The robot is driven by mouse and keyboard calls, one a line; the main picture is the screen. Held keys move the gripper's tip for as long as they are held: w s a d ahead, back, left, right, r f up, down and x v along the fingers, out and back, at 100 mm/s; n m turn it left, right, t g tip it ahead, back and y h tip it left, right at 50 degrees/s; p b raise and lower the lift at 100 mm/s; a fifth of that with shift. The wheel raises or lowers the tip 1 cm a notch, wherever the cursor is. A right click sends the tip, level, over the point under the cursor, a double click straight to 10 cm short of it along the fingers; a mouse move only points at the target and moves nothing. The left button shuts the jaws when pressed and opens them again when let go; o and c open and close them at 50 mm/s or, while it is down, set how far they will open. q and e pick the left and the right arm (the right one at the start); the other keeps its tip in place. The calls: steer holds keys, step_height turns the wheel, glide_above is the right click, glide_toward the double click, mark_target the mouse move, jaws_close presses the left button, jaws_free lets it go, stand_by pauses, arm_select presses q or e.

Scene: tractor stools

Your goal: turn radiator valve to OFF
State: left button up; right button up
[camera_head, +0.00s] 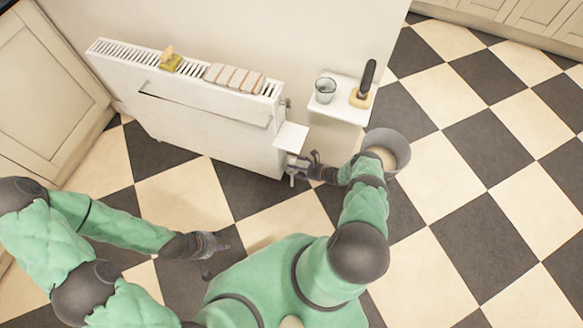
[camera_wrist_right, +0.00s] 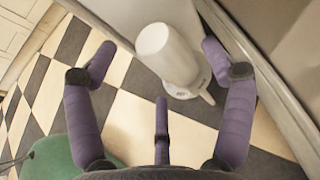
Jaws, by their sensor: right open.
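The white radiator (camera_head: 205,115) stands against the wall in the head view. My right gripper (camera_head: 303,166) is at the lower right end of the radiator, where it hides most of the valve. In the right wrist view the radiator valve (camera_wrist_right: 168,55) is a white cylindrical knob on a pale base with a small pointed tab. My right gripper (camera_wrist_right: 158,52) is open there, with purple fingers spread on either side of the knob and a third finger below. A gap shows on the left; contact on the right is unclear. My left gripper (camera_head: 208,247) is over the floor, away from the radiator.
A yellow object (camera_head: 170,60) and a striped folded cloth (camera_head: 233,77) lie on the radiator. A small white shelf (camera_head: 340,104) holds a glass (camera_head: 325,90) and a dark-handled brush (camera_head: 363,88). A grey bucket (camera_head: 390,148) stands near my right forearm. Checkered floor is clear to the right.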

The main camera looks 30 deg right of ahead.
steer(key=shift+b+x, duration=0.35)
steer(key=shift+x, duration=1.15)
steer(key=c, duration=1.1)
steer(key=shift+c, duration=0.2)
steer(key=o, duration=1.1)
steer(key=shift+o, duration=0.2)
steer(key=shift+d, duration=0.1)
steer(key=v, duration=1.2)
